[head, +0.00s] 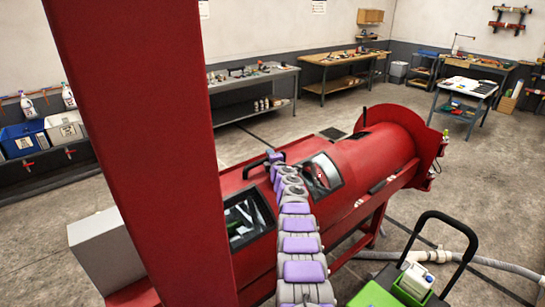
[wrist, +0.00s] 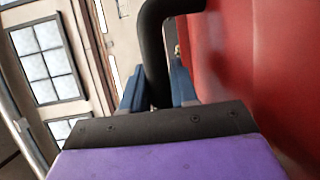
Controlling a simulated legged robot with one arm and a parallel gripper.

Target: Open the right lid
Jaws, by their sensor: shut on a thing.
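The red drum machine (head: 375,150) lies across the middle of the head view. Two dark-framed windowed panels show on its curved side, a left one (head: 240,222) and a right one (head: 326,170). Both look flush with the drum; my arm partly covers the area between them. My gripper (head: 276,157) is at the upper far side of the drum, by a black bar handle (head: 254,166). In the wrist view my gripper's blue fingers (wrist: 158,88) are shut on the black handle (wrist: 153,45), one on each side. I cannot tell which lid this handle belongs to.
A thick red post (head: 140,130) blocks much of the left side of the head view. A green cart (head: 378,294) with a black push handle and a grey hose (head: 500,265) are at the lower right. Workbenches (head: 253,88) line the back wall, with open floor before them.

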